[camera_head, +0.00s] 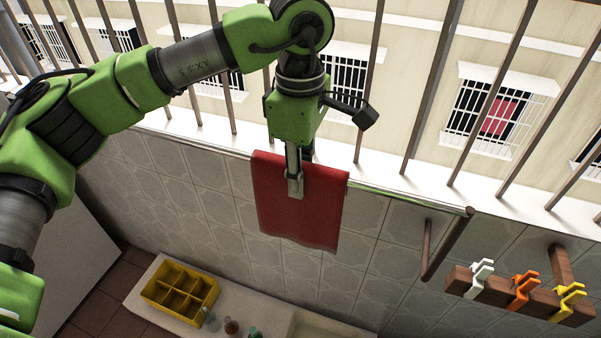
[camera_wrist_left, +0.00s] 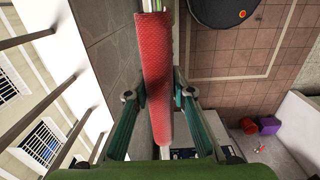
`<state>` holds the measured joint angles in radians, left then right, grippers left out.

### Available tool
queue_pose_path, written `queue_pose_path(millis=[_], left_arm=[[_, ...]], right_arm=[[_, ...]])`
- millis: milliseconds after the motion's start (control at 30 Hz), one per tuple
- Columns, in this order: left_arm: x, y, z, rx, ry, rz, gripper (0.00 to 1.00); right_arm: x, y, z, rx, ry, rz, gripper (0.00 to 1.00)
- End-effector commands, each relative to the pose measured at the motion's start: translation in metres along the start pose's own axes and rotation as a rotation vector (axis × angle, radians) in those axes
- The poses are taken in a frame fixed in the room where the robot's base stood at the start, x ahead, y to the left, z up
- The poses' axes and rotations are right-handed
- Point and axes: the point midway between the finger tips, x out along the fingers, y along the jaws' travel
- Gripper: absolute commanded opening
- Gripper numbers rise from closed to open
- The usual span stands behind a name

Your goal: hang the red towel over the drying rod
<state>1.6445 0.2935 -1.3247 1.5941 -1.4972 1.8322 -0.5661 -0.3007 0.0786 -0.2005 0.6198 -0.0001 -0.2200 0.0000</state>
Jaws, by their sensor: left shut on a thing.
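The red towel (camera_head: 320,215) lies draped at the rod's line, its front part hanging down flat against the tiled wall. The metal drying rod (camera_head: 410,200) runs along the wall top below the window bars and comes out to the right of the towel. My left gripper (camera_head: 294,188) points down at the towel's upper left part, one finger in front of the cloth. In the left wrist view the red towel (camera_wrist_left: 155,70) shows as a narrow strip between the two fingers of the gripper (camera_wrist_left: 158,92), which is shut on it. The back side of the towel is hidden in the head view.
A bracket (camera_head: 440,245) holds the rod's right end. A wooden rack (camera_head: 500,293) with white, orange and yellow hooks is at lower right. Slanted bars stand behind the rod. A yellow divided crate (camera_head: 148,290) and small bottles (camera_head: 231,326) sit on the counter below.

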Motion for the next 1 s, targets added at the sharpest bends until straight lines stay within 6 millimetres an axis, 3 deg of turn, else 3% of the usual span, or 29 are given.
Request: queue_pose_path(millis=[133,167,200,233,667,1000], left_arm=[[0.0,0.0,0.0,0.0,0.0,0.0,0.0],[0.0,0.0,0.0,0.0,0.0,0.0,0.27],[0.0,0.0,0.0,0.0,0.0,0.0,0.38],[0.0,0.0,0.0,0.0,0.0,0.0,0.42],[-0.007,0.0,0.0,-0.001,-0.001,0.001,0.42],[-0.074,0.001,0.0,-0.002,0.0,0.004,0.42]], right_arm=[[0.0,0.0,-0.001,0.0,0.001,0.0,0.4],[0.0,0.0,-0.001,0.0,0.001,0.0,0.4],[0.0,0.0,-0.001,0.0,0.001,0.0,0.4],[0.0,0.0,-0.001,0.0,0.001,0.0,0.4],[0.0,0.003,-0.002,-0.001,0.002,0.004,0.4],[0.0,0.002,-0.001,0.0,0.001,0.002,0.4]])
